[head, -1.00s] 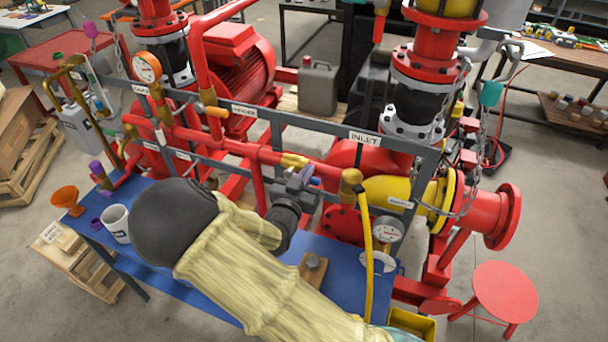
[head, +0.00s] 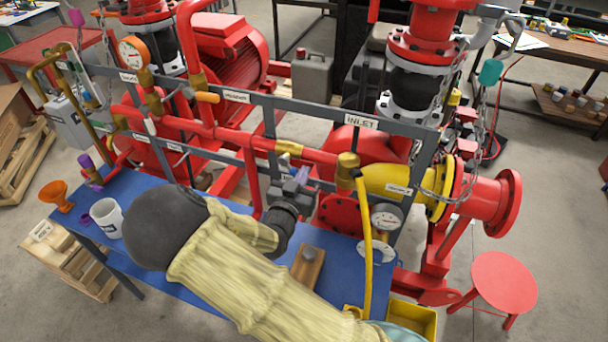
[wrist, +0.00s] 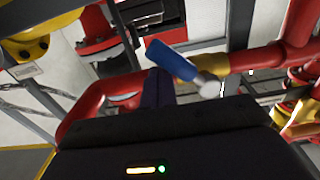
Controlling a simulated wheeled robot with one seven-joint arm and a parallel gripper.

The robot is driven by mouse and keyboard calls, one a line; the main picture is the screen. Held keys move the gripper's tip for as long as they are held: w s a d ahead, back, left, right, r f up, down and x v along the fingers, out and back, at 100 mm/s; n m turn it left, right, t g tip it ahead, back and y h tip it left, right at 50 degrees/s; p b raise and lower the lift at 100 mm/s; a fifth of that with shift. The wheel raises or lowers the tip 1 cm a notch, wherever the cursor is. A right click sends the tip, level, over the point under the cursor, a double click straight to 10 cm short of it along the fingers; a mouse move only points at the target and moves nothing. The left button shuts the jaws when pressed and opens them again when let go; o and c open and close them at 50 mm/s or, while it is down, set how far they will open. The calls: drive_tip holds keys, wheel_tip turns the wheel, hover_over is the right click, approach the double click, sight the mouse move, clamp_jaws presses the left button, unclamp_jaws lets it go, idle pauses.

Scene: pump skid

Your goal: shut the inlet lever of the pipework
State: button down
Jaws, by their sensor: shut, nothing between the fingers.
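The inlet lever has a blue handle (wrist: 172,60) in the wrist view. It runs slantwise from a silver pivot beside the brass valve body (wrist: 222,64), neither in line with the red pipe nor squarely across it. In the head view the handle (head: 302,174) is a small blue-purple patch below the brass valve (head: 289,148), partly hidden by my gripper. My gripper (head: 297,190) is shut and empty, in front of the pipe. In the wrist view its dark fingertips (wrist: 158,86) are right beside the handle's free end; I cannot tell if they touch.
The grey frame with the INLET label (head: 360,122) runs behind the valve.

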drive_tip(key=shift+w+a+f+b, duration=0.15)
drive_tip(key=shift+a+f+b, duration=0.3)
drive_tip(key=shift+f, duration=0.15)
drive_tip(key=shift+w+a+f+b, duration=0.15)
drive_tip(key=shift+a+f+b, duration=0.3)
drive_tip(key=shift+f, duration=0.15)
drive_tip(key=shift+f+b, duration=0.35)
drive_tip(key=shift+b, duration=0.1)
drive_tip(key=shift+a, duration=0.1)
drive_tip(key=v, duration=0.9)
idle(0.8)
